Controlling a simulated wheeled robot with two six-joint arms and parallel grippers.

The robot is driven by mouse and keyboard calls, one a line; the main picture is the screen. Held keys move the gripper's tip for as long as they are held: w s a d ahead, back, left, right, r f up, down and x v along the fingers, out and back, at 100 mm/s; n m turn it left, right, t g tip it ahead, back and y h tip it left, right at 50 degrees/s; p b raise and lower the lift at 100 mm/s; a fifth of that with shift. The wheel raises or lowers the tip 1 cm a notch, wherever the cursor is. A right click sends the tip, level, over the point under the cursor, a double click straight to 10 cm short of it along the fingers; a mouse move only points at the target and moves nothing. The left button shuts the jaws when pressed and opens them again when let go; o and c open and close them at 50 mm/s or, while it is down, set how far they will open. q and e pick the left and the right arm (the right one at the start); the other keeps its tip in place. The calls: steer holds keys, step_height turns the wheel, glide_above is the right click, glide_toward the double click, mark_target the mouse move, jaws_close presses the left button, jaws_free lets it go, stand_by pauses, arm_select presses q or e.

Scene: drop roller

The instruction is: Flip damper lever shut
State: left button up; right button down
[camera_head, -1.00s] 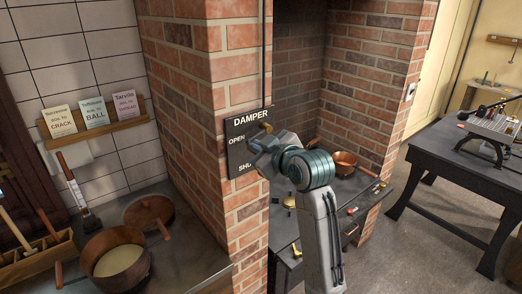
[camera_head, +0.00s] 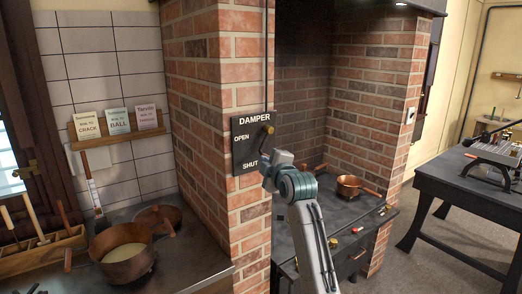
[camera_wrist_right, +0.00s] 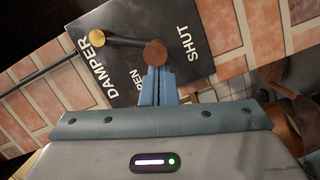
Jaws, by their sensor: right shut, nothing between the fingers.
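The black damper plate (camera_head: 243,150), lettered DAMPER, OPEN and SHUT, hangs on the brick pillar in the head view. A brass piece (camera_head: 268,130) shows at its right side. In the right wrist view the plate (camera_wrist_right: 128,20) is seen turned sideways. A dark lever arm (camera_wrist_right: 125,42) runs from the brass piece (camera_wrist_right: 96,38) to a round brown knob (camera_wrist_right: 155,52), pointing towards the SHUT side. My right gripper (camera_wrist_right: 156,72) is shut and empty, its tips right at the knob; I cannot tell whether they touch. It covers the plate's lower right in the head view (camera_head: 268,174). My left gripper is not in view.
The brick pillar (camera_head: 205,130) stands close beside my right arm. A copper pan (camera_head: 348,188) sits on the hearth counter to the right. A pot (camera_head: 125,256) stands on the left counter. A dark table (camera_head: 470,180) is at the far right.

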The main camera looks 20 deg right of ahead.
steer(key=d+n+b, duration=0.1)
steer(key=f+n+t+b, duration=0.1)
steer(key=d+f+n+b, duration=0.1)
steer(key=shift+w+d+f+n, duration=0.2)
steer(key=shift+w+d+n, duration=0.15)
steer(key=shift+n, duration=0.05)
steer(key=shift+d+f+n+b, duration=0.1)
steer(key=shift+d+n+b, duration=0.1)
steer(key=shift+n+b, duration=0.2)
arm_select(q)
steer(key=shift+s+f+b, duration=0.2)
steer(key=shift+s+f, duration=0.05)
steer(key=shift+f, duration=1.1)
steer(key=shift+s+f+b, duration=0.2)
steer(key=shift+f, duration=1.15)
arm_select(e)
steer(key=shift+w+d, duration=0.3)
steer(key=shift+d, duration=0.3)
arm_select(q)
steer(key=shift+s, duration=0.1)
arm_select(e)
steer(key=shift+f, duration=0.1)
